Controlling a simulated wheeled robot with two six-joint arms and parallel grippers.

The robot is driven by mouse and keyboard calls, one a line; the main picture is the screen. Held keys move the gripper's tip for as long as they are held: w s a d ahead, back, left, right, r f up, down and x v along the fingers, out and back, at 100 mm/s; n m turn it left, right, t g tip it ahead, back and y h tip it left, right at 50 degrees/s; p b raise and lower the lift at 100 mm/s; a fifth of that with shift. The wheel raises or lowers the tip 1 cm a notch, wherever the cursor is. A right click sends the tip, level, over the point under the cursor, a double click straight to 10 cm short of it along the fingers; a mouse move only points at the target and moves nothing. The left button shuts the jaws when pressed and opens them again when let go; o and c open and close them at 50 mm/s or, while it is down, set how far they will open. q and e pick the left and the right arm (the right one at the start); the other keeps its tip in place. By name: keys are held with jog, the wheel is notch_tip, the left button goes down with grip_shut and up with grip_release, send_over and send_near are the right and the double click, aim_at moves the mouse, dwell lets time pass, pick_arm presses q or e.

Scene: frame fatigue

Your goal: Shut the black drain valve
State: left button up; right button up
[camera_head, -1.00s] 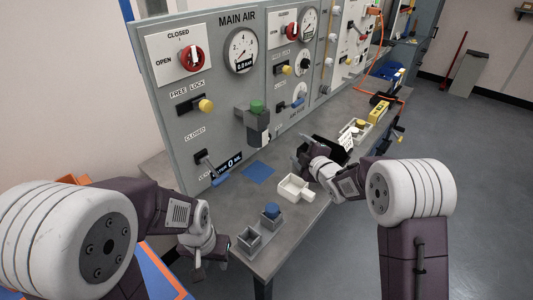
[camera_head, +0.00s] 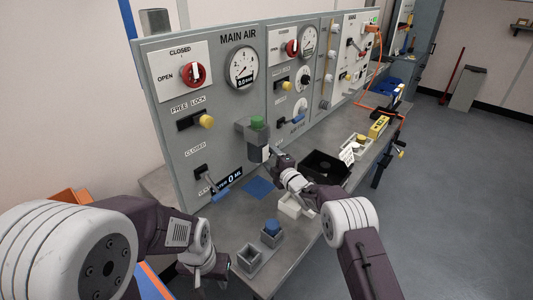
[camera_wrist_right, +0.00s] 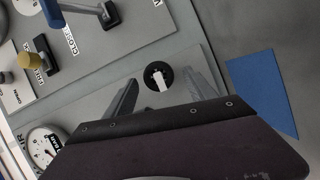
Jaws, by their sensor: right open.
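In the right wrist view a round black knob with a white bar across it, which looks like the drain valve (camera_wrist_right: 157,77), shows on a grey face. My right gripper (camera_wrist_right: 160,72) is open and empty, its two fingers either side of the knob in the picture; I see no contact. In the head view my right gripper (camera_head: 277,157) is just right of the green-topped grey unit (camera_head: 257,140) on the panel, and the black knob cannot be made out. My left gripper (camera_head: 208,274) hangs low in front of the bench; its jaw opening is unclear.
A blue mat (camera_head: 259,188), a white tray (camera_head: 289,206), a grey holder with a blue part (camera_head: 271,228) and a black bin (camera_head: 325,168) are on the bench. A blue-handled lever (camera_head: 220,195) sticks out from the panel's lower left.

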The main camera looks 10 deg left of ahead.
jog(key=shift+x, duration=1.35)
jog(key=c, duration=1.4)
jog(key=shift+r+m+g+p, duration=0.3)
jog(key=shift+m+g+p, duration=0.1)
jog(key=shift+m+p, duration=0.6)
jog(key=m+g+p, duration=0.1)
jog(key=p, duration=0.2)
jog(key=shift+d+m+g+p, duration=0.1)
jog(key=shift+m+g+p, duration=0.2)
jog(key=shift+m+p, duration=0.3)
jog(key=shift+f+m, duration=0.15)
jog(key=shift+m, duration=0.45)
jog(key=shift+g+p, duration=0.3)
